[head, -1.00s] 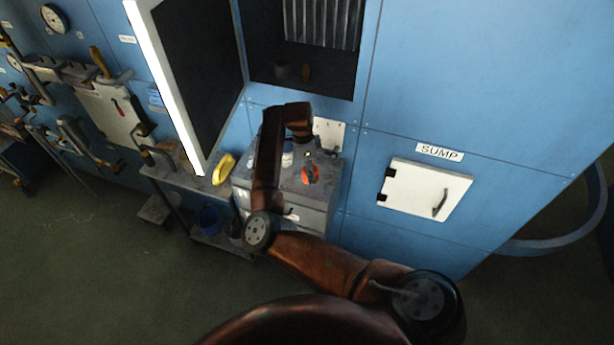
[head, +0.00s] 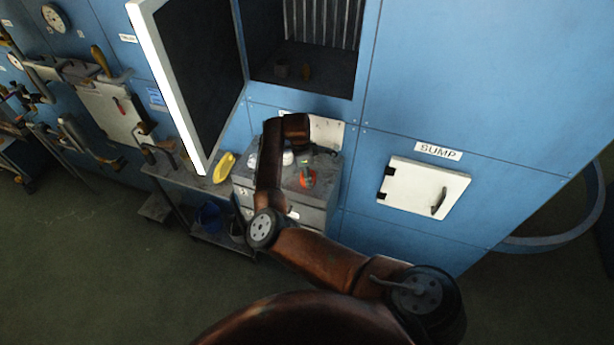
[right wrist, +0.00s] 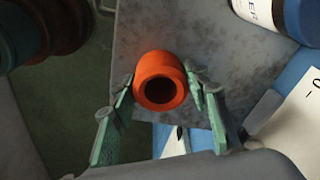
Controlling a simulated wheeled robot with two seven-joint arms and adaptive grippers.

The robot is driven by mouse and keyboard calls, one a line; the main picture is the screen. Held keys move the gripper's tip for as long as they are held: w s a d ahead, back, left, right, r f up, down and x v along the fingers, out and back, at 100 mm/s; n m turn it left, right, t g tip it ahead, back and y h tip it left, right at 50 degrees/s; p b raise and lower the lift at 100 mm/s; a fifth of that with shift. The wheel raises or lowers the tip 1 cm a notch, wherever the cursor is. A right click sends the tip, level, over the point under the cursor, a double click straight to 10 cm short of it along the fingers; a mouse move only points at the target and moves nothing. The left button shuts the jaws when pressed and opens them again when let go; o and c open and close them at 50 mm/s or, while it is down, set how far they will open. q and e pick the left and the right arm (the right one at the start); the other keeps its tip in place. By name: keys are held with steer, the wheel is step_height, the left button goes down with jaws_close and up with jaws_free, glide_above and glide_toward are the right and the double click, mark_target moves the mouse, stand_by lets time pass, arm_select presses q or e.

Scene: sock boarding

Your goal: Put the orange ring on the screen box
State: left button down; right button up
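The orange ring (head: 307,178) shows over the right part of the grey cabinet top (head: 327,165) in the head view. In the right wrist view the ring (right wrist: 160,82) sits between the two green fingers of my right gripper (right wrist: 162,92), which appear to touch its sides. Its dark opening faces the camera. I cannot tell whether it rests on the top or hangs just above it. No part is labelled as the screen box; a blue housing has an open recess with upright bars (head: 322,22). My left gripper is not in view.
A white jar (head: 287,158) stands on the cabinet top; a labelled container (right wrist: 272,12) shows close by in the wrist view. An open dark-panelled door (head: 190,85) hangs left of the recess. A yellow object (head: 224,167) lies on the shelf. The white SUMP hatch (head: 423,187) is shut.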

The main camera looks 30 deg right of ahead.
steer(key=shift+o, duration=1.3)
step_height(320, 180, up, 12)
steer(key=a+b, duration=0.1)
steer(key=b, duration=0.1)
steer(key=shift+w+a+r, duration=0.15)
steer(key=shift+w+a, duration=0.05)
steer(key=shift+w, duration=0.05)
